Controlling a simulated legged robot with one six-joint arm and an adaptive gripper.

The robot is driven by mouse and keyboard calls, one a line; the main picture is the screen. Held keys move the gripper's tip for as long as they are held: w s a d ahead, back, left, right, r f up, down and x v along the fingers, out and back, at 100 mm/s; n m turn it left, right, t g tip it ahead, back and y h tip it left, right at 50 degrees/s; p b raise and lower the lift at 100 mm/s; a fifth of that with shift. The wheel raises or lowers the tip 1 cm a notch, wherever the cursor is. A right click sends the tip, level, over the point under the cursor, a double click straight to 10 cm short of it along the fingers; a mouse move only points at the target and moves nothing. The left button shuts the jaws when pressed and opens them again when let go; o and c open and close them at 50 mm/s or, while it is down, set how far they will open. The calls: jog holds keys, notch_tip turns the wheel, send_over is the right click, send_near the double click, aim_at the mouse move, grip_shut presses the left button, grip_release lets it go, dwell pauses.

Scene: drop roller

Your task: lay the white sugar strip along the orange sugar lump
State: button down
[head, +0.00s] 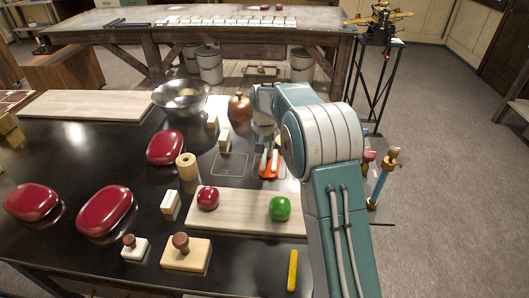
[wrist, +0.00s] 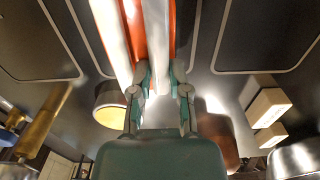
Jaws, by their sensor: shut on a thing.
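The orange sugar lump (head: 268,174) lies on the dark table below the end of my arm. In the wrist view the orange lump (wrist: 134,25) shows on both sides of a white sugar strip (wrist: 157,45). My gripper (wrist: 159,75) is shut on this strip, which runs lengthwise along the lump. I cannot tell whether it rests on the lump or is just above it. A second white strip (wrist: 110,40) lies along the lump's left side. In the head view, my gripper's fingers are largely hidden by my arm.
Outlined rectangles (head: 230,166) mark the table beside the lump. A copper pot (head: 239,108), small wooden blocks (head: 223,137) and a metal bowl (head: 181,98) stand behind and left. A pale board (head: 240,212) with red and green lumps lies in front.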

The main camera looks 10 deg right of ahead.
jog(key=shift+f, duration=0.1)
jog(key=c, duration=0.9)
grip_release()
notch_tip(320, 180, up, 11)
jog(key=s+r+t, duration=0.1)
jog(key=s+r, duration=0.7)
jog(key=s+r+n+t, duration=0.2)
jog(key=s, duration=0.8)
jog(key=s+f+t, duration=0.1)
jog(key=s+f, duration=0.1)
jog(key=s, duration=0.4)
jog(key=s+f+n, duration=0.1)
jog(key=s+f, duration=0.1)
jog(key=s, duration=0.4)
jog(key=s+f+t, duration=0.1)
jog(key=s+f, duration=0.1)
jog(key=s, duration=0.4)
jog(key=shift+s+n+t, duration=0.3)
jog(key=shift+s, duration=0.05)
